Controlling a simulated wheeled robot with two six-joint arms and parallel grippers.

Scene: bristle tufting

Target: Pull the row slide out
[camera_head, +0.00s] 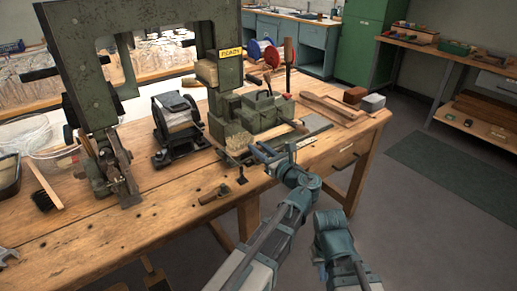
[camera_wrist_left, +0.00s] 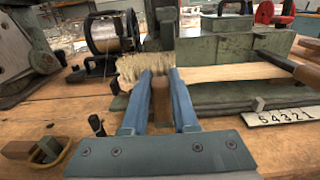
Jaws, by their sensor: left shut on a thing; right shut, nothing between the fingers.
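The row slide sits low at the front of the green tufting machine (camera_head: 225,78). My left gripper (camera_head: 262,152) is at the machine's front edge. In the left wrist view its blue fingers are shut on an upright brown wooden handle (camera_wrist_left: 161,97), which I take to be the slide's grip. A pale bristle block (camera_wrist_left: 130,68) is right behind the fingers. A white plate (camera_wrist_left: 287,116) reading 54321 is on the right. How the handle joins the slide is hidden. My right gripper (camera_head: 322,268) is low at the front, off the bench, shut and empty.
A wire spool (camera_head: 174,115) stands left of the machine's bed. A clear bin (camera_head: 50,140) and a brush (camera_head: 45,188) lie at the left. Wood blocks (camera_head: 355,95) sit at the bench's right end. The floor in front of the bench (camera_head: 345,165) is clear.

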